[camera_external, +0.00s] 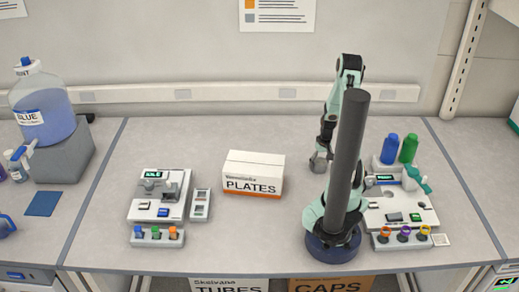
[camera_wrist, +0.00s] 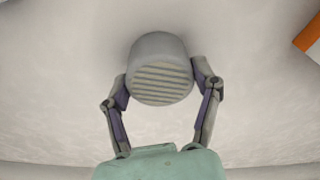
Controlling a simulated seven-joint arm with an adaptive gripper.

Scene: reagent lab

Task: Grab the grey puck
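The grey puck (camera_wrist: 160,70) is a short round piece with a ridged face, at the upper middle of the wrist view. My gripper (camera_wrist: 160,83) has one finger on each side of it, and both fingertips appear to press against its sides. In the external view my gripper (camera_external: 320,158) points down at the bench, right of the white PLATES box. A small grey shape, likely the puck (camera_external: 318,164), shows at its fingertips. I cannot tell whether the puck touches the bench.
The PLATES box (camera_external: 252,178) stands left of my gripper; its orange edge (camera_wrist: 309,38) shows in the wrist view. A device with coloured caps (camera_external: 402,208) stands right of my arm, with blue and green bottles behind. Another device (camera_external: 160,205) is at left.

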